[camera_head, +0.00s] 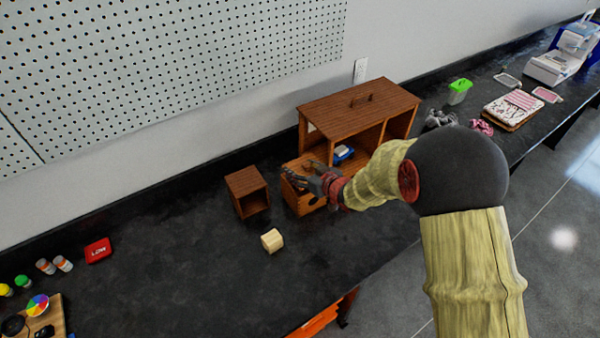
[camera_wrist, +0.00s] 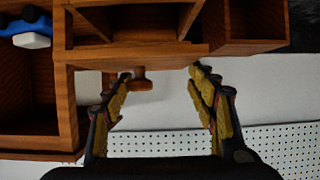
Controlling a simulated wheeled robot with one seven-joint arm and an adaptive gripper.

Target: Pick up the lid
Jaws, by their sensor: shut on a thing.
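A small wooden box (camera_head: 306,205) stands on the black counter in front of a larger wooden cabinet (camera_head: 358,110). My gripper (camera_head: 308,178) is at the top of this box in the head view and hides part of it. In the upside-down wrist view, my gripper's fingers (camera_wrist: 158,75) are spread, with their tips at a wooden lid edge (camera_wrist: 165,54). A small wooden knob (camera_wrist: 136,83) shows by the left finger. My gripper is shut on the lid, though the contact is partly hidden. I cannot tell whether the lid is raised.
An open wooden box (camera_head: 247,190) stands to the left; a pale block (camera_head: 272,240) lies in front. A blue and white item (camera_head: 343,152) sits inside the cabinet. A green-topped container (camera_head: 459,91) stands to its right. Much of the counter at the left is free.

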